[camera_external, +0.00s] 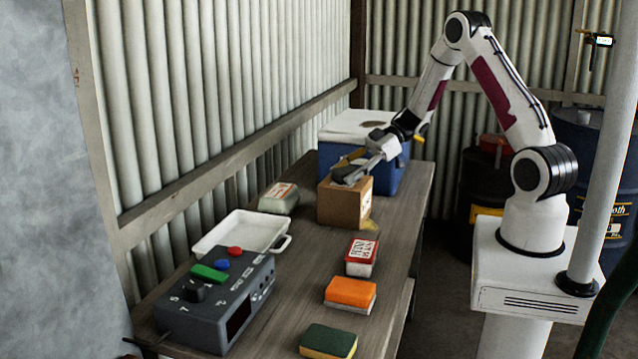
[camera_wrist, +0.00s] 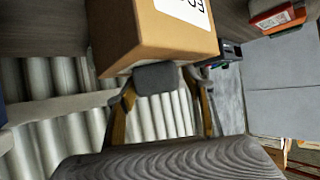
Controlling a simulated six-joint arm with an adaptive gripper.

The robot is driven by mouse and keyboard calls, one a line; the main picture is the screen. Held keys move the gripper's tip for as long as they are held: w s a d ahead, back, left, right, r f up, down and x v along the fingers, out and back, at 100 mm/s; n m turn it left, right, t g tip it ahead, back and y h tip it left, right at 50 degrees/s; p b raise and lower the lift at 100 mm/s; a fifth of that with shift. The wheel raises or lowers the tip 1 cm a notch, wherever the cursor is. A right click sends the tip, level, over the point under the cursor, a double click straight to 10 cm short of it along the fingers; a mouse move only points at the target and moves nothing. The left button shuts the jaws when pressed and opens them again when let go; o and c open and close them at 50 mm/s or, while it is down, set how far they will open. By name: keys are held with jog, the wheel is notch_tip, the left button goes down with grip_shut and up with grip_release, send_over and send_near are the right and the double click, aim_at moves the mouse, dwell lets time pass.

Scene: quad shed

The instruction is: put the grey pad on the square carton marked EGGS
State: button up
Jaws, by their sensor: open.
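A square brown carton (camera_external: 338,204) stands upright near the back of the bench. Its label shows partly, upside down, in the wrist view, where the carton (camera_wrist: 160,42) fills the top middle. My gripper (camera_external: 343,171) is open, slanting down at the carton's top from the right. In the wrist view, my gripper (camera_wrist: 158,95) reaches toward the carton's near edge. A small dark grey block there overlaps that edge, and a broad ribbed grey surface fills the bottom. I cannot tell whether either is the grey pad or part of my fingers. No separate grey pad stands out elsewhere.
A blue cooler (camera_external: 394,178) with a white lid stands behind the carton. A pale labelled block (camera_external: 278,200), a white tray (camera_external: 240,232) and a grey control box (camera_external: 222,310) line the left. A red-and-white box (camera_external: 361,258), orange sponge (camera_external: 350,291) and green sponge (camera_external: 328,340) lie in front.

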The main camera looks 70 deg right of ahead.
jog(key=shift+r, duration=0.1)
jog(key=v, duration=1.2)
dwell(0.5)
jog(key=w+r+m+t+h, duration=0.35)
jog(key=w+r+h, duration=0.65)
jog(key=r, duration=0.5)
notch_tip(320, 180, up, 5)
jog(key=s+a+m+h, duration=0.1)
jog(key=a+m+h, duration=0.1)
jog(key=s+a+f+m+g+y, duration=0.1)
jog(key=s+a+f+g, duration=0.2)
jog(key=s+a, duration=0.8)
jog(key=s+a+f+m+g+y, duration=0.2)
jog(key=s+a, duration=1)
jog(key=s, duration=0.6)
notch_tip(320, 180, down, 2)
jog(key=shift+a+f+g+y, duration=0.2)
jog(key=shift+g+y, duration=0.1)
jog(key=shift+g, duration=0.55)
